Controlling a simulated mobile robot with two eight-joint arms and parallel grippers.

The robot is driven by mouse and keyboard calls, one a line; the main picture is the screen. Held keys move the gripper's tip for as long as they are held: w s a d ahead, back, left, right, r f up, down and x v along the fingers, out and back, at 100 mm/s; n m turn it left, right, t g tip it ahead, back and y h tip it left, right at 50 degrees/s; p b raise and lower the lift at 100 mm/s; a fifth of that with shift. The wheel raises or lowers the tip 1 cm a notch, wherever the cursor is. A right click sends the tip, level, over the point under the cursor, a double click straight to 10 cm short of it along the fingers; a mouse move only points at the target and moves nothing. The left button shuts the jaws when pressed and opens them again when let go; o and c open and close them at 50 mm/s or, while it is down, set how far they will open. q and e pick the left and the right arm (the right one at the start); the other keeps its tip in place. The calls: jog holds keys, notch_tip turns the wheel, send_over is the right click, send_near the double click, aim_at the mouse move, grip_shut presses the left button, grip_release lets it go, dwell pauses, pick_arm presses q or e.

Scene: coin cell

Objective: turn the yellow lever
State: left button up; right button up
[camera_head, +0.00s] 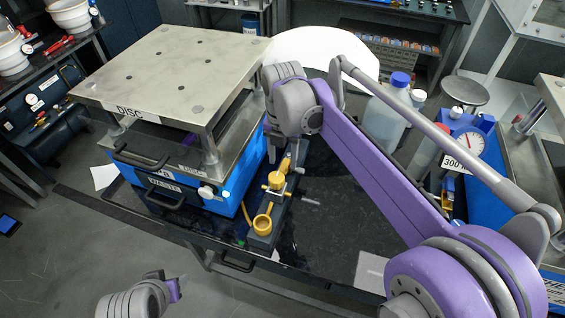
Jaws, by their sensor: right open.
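The yellow lever (277,182) sits upright on a narrow dark fixture, to the right of the blue machine. A yellow ring-shaped cup (262,224) is at the fixture's near end. My right arm reaches in from the right, and its wrist hangs above the fixture's far end. My right gripper (285,154) points down, open, just beyond the lever in the picture. Its fingers are small and partly hidden by the wrist, and I cannot tell whether they touch anything.
The blue machine (228,205) with a metal top plate (170,65) marked DISC stands close on the left. A blue-capped bottle (383,125) and a round dial gauge (468,146) stand at the right. The dark bench top (325,230) is mostly clear in front of the fixture.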

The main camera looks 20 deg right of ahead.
aim_at(284, 166)
jog(key=shift+f, duration=1.15)
grip_shut()
